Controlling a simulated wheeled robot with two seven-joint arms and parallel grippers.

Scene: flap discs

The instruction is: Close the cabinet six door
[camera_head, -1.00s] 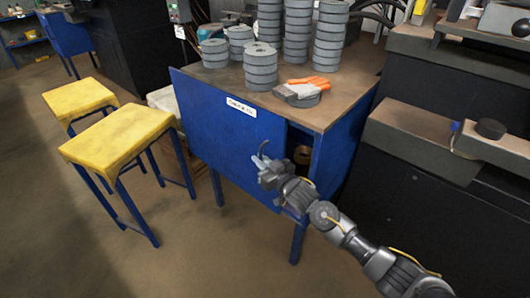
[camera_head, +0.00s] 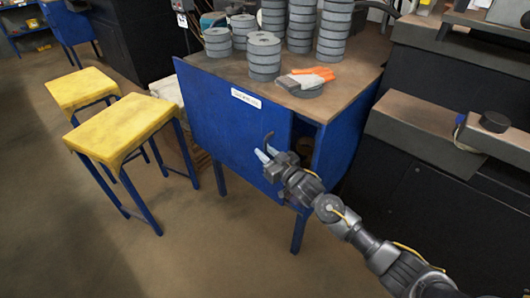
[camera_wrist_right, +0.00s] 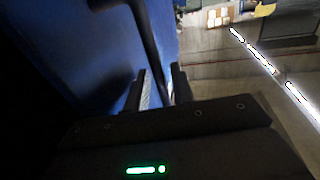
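The blue cabinet door (camera_head: 225,120) with a white label stands partly open in the head view. A dark gap (camera_head: 305,135) shows between its right edge and the cabinet's side (camera_head: 345,135). A dark curved handle (camera_head: 268,139) is near the door's right edge. My right gripper (camera_head: 267,154) is at the handle, in front of the door. In the right wrist view, the dark handle (camera_wrist_right: 150,40) runs down to between the fingers (camera_wrist_right: 160,88), which stand apart with some space around it. Firm contact cannot be seen. My left gripper is not in view.
Stacks of grey discs (camera_head: 264,58) and an orange-grey glove (camera_head: 308,78) lie on the cabinet top. Two yellow stools (camera_head: 120,125) stand left of the cabinet. Dark machinery (camera_head: 430,200) stands at the right. The floor (camera_head: 200,260) in front is clear.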

